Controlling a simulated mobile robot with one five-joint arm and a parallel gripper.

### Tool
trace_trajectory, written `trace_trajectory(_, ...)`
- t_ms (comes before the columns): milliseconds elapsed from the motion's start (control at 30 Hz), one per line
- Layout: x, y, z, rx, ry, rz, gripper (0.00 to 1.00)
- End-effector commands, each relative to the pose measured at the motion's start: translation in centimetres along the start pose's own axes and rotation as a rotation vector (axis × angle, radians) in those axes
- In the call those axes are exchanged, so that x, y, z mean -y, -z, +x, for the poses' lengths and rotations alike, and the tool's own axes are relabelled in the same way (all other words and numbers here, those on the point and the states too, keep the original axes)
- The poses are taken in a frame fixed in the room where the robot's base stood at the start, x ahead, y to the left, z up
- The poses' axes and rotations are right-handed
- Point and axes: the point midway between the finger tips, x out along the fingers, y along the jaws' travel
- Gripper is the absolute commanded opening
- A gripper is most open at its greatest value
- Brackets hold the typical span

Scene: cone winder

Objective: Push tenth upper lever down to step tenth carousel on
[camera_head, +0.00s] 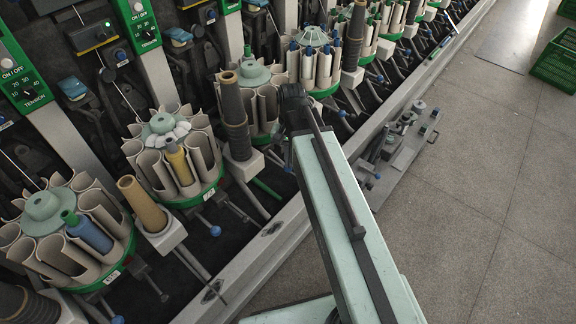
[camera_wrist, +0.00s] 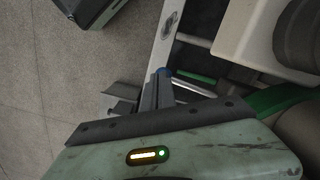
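In the wrist view my gripper (camera_wrist: 158,82) points away from the camera, its two dark fingers close together with no clear gap. A blue lever knob (camera_wrist: 164,71) shows right at the fingertips; I cannot tell whether they touch it. A light metal rod (camera_wrist: 192,86) runs right from near the knob, below a green bar (camera_wrist: 195,76). In the head view my arm hides my gripper. The carousel (camera_head: 262,76) left of my arm's dark end holds grey cups under a pale green hub. I cannot read which carousel is the tenth.
A dark cone (camera_head: 235,115) stands on a white holder beside that carousel. Another carousel (camera_head: 166,125) is nearer, with a blue-knobbed lever (camera_head: 215,231) below it. The machine's metal rail (camera_head: 270,240) runs along the front. The grey floor (camera_head: 480,180) is open at right. A green crate (camera_head: 556,62) stands far right.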

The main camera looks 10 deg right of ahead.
Motion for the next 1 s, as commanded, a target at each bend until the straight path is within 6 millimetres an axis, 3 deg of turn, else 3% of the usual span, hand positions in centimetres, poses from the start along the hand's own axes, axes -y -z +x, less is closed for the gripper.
trace_trajectory(167,0.0,0.2,-0.5,0.000,-0.001,0.000,0.00)
trace_trajectory(400,0.2,3.0,-1.8,-0.002,0.001,0.000,0.00)
trace_trajectory(767,0.8,2.9,-2.1,-0.003,0.006,-0.008,0.00)
trace_trajectory(1000,0.6,2.9,-5.2,-0.002,0.004,-0.007,0.00)
